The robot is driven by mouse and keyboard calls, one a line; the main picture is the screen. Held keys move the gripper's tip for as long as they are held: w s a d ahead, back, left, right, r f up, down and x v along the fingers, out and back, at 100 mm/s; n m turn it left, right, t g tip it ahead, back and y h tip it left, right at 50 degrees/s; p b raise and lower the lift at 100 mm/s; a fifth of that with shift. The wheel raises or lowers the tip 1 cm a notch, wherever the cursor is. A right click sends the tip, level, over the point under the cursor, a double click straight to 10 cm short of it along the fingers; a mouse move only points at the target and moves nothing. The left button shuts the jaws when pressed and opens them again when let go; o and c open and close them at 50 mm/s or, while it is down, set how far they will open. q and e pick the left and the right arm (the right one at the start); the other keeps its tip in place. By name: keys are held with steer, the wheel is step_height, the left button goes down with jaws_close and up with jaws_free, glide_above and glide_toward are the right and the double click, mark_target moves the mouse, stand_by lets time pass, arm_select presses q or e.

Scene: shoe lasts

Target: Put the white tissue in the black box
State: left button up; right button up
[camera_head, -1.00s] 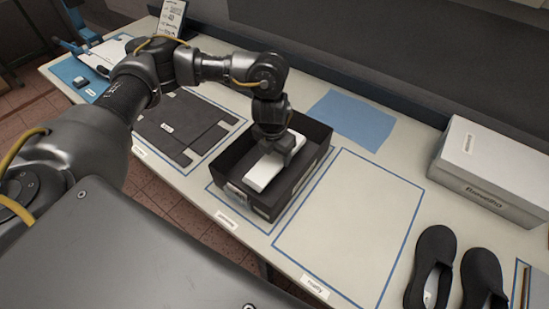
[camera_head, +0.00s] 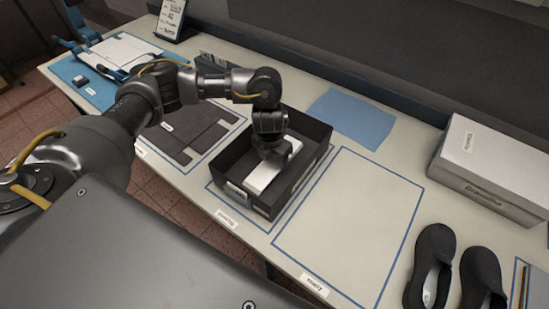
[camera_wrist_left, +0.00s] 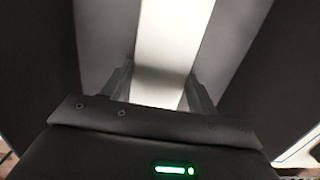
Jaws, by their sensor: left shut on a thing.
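The white tissue (camera_head: 262,178) is a flat, oblong white piece inside the open black box (camera_head: 311,172) in the head view. My left gripper (camera_head: 279,158) reaches down into the box and is shut on the tissue. In the left wrist view the white tissue (camera_wrist_left: 166,62) runs between the two fingers of my left gripper (camera_wrist_left: 160,88). The gripper hides part of the tissue, and I cannot tell whether the tissue touches the box floor. My right gripper is not in view.
A blank outlined area (camera_head: 348,215) lies right of the box. A dark flat cardboard piece (camera_head: 190,128) lies left of it. A blue sheet (camera_head: 352,118) lies behind. A white shoebox (camera_head: 490,170) and black shoes (camera_head: 432,265) stand at the right.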

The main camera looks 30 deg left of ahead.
mark_target(271, 164)
arm_select(q)
steer(key=o, duration=1)
steer(key=shift+f, duration=0.1)
steer(key=shift+r+p, duration=0.3)
steer(key=shift+r, duration=0.1)
steer(key=r, duration=0.4)
steer(key=s+r, duration=0.1)
steer(key=r, duration=0.6)
steer(key=shift+s+a+r, duration=0.15)
steer(key=shift+s+r, duration=0.05)
steer(key=shift+r, duration=0.1)
